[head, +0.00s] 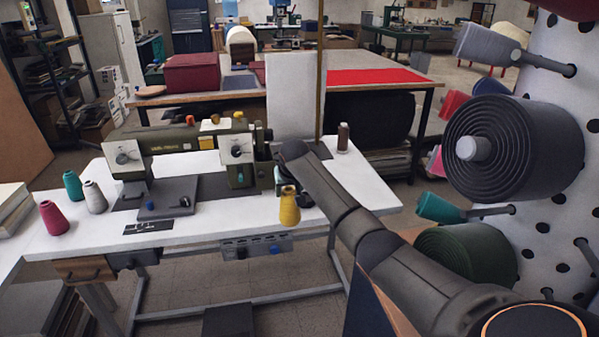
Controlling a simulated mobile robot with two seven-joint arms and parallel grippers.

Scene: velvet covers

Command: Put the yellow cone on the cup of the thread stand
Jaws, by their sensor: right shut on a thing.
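My right gripper (287,189) points down over the front edge of the white sewing table and is shut on the yellow cone (289,208). The cone hangs upright near the table's front edge, and the gripper covers part of its top. What looks like the thread stand is a thin upright pole (321,70) behind my right arm, with a dark base by the table's back edge. My arm hides part of the base, and I cannot make out the cup. My left gripper is not in view.
A green sewing machine (180,150) stands on the white table (225,215), left of the gripper. Pink (54,219), teal (73,186) and grey (95,197) cones stand at the left. A pegboard with rolls (530,150) is close on the right.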

